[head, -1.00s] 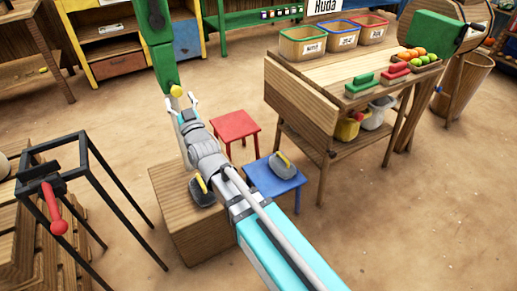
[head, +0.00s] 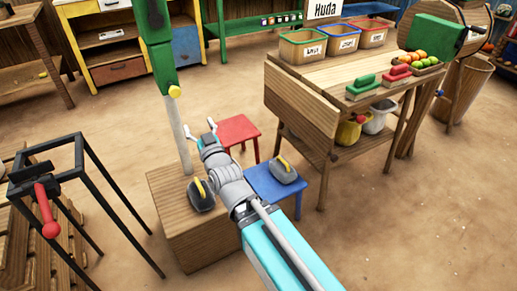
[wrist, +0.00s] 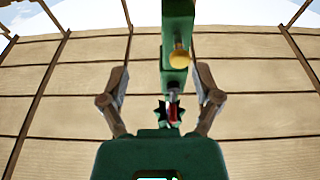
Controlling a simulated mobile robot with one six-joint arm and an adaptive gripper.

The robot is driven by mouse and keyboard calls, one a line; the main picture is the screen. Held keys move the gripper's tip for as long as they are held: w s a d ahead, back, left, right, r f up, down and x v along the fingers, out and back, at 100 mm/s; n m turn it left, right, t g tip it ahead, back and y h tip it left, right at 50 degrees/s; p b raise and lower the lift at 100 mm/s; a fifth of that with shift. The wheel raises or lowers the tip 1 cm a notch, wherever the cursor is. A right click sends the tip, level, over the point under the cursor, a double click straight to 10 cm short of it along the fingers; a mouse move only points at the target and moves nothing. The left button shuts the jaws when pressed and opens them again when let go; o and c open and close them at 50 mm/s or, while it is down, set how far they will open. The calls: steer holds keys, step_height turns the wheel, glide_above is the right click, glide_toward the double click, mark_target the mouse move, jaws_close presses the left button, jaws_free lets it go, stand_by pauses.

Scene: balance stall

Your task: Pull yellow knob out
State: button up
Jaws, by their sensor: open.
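The yellow knob (head: 174,92) sits at the lower end of the green post (head: 157,50), where a pale rod (head: 179,135) continues downward. In the wrist view the yellow knob (wrist: 179,59) shows on the green post (wrist: 177,25), ahead of the fingers and a little right of centre. My gripper (head: 200,127) is open and empty, below and to the right of the knob in the head view and apart from it. In the wrist view its fingers (wrist: 161,70) are spread wide on either side of the post. How far the knob stands out cannot be told.
A wooden box (head: 192,245) carries a dark weight with a yellow handle (head: 200,195). A blue stool (head: 274,195) carries another. A red stool (head: 237,130) stands behind. A black frame (head: 75,165) with a red handle is at left, a wooden stall table (head: 345,72) at right.

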steer(key=w+d+f+m+g+h+p, duration=0.1)
steer(key=w+d+f+g+h, duration=0.1)
steer(key=d+f, duration=0.4)
steer(key=w+d+f+m+g+h+p, duration=0.1)
steer(key=w+d+f+g+h, duration=0.2)
steer(key=d, duration=0.7)
steer(key=shift+w+d+f+g+h, duration=0.3)
steer(key=shift+f+g+h, duration=0.8)
steer(key=shift+f, duration=0.75)
steer(key=s+d+f+m+g+h, duration=0.1)
steer(key=s+d+f+m+g, duration=0.2)
steer(key=d, duration=0.4)
steer(key=s+d+f+g+h+p, duration=0.1)
steer(key=s+d+f+g+h, duration=0.1)
steer(key=s+d+g, duration=0.45)
steer(key=s+d+f+m+g+h, duration=0.1)
steer(key=s+d+f+m, duration=0.1)
steer(key=d, duration=0.7)
step_height(320, 180, up, 36)
steer(key=p, duration=3.6)
steer(key=shift+a, duration=0.2)
steer(key=shift+f, duration=0.15)
